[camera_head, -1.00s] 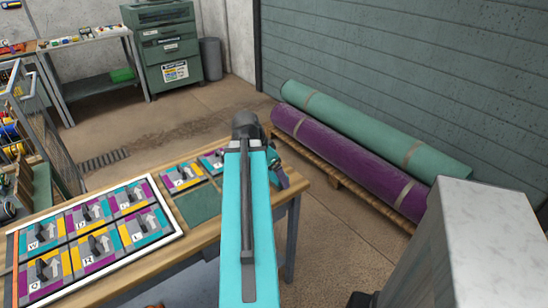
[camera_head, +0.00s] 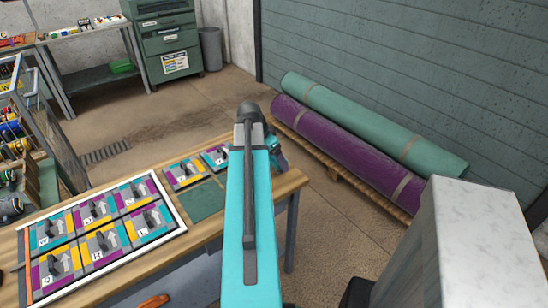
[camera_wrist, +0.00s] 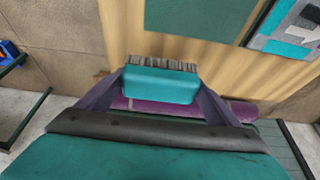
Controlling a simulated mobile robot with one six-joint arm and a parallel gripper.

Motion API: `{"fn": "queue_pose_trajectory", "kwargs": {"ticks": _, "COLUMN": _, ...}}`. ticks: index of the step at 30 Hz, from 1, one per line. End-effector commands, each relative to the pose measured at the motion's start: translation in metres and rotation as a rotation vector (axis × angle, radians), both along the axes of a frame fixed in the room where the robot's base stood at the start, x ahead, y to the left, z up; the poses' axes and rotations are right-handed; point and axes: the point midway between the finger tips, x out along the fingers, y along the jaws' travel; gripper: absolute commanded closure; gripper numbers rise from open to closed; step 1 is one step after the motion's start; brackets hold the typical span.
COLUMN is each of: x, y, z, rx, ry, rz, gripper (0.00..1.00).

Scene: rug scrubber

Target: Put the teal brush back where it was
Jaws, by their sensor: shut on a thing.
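The teal brush (camera_wrist: 160,86) is in my gripper (camera_wrist: 160,92), which is shut on it, one finger at each side. Its grey bristles point toward the top of the wrist view, over the wooden bench top (camera_wrist: 120,40). I cannot tell whether the bristles touch the wood. In the head view my arm hides the brush and most of the gripper. A dark green square (camera_head: 202,201) lies bare on the bench, left of my arm; it also shows in the wrist view (camera_wrist: 195,15), beyond the brush.
A white-framed board (camera_head: 182,224) with several lettered tiles covers the bench's left part. Two loose tiles (camera_head: 184,173) (camera_head: 215,157) lie behind the green square. Purple (camera_head: 345,150) and green (camera_head: 370,125) rolls lie on a pallet behind right. A grey block (camera_head: 480,240) stands front right.

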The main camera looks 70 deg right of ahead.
Motion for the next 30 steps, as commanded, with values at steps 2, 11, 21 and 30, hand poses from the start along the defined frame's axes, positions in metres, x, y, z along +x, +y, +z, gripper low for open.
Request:
{"fn": "queue_pose_trajectory", "kwargs": {"ticks": 2, "x": 0.004, "y": -0.011, "z": 0.000, "rx": 0.000, "ry": 0.000, "rz": 0.000, "gripper": 0.41}}
{"fn": "queue_pose_trajectory", "kwargs": {"ticks": 11, "x": 0.013, "y": -0.036, "z": -0.002, "rx": 0.000, "ry": 0.000, "rz": 0.000, "gripper": 0.41}}
{"fn": "queue_pose_trajectory", "kwargs": {"ticks": 21, "x": 0.014, "y": -0.039, "z": -0.004, "rx": 0.000, "ry": 0.000, "rz": 0.000, "gripper": 0.41}}
{"fn": "queue_pose_trajectory", "kwargs": {"ticks": 30, "x": 0.013, "y": -0.039, "z": -0.012, "rx": 0.001, "ry": 0.001, "rz": 0.001, "gripper": 0.41}}
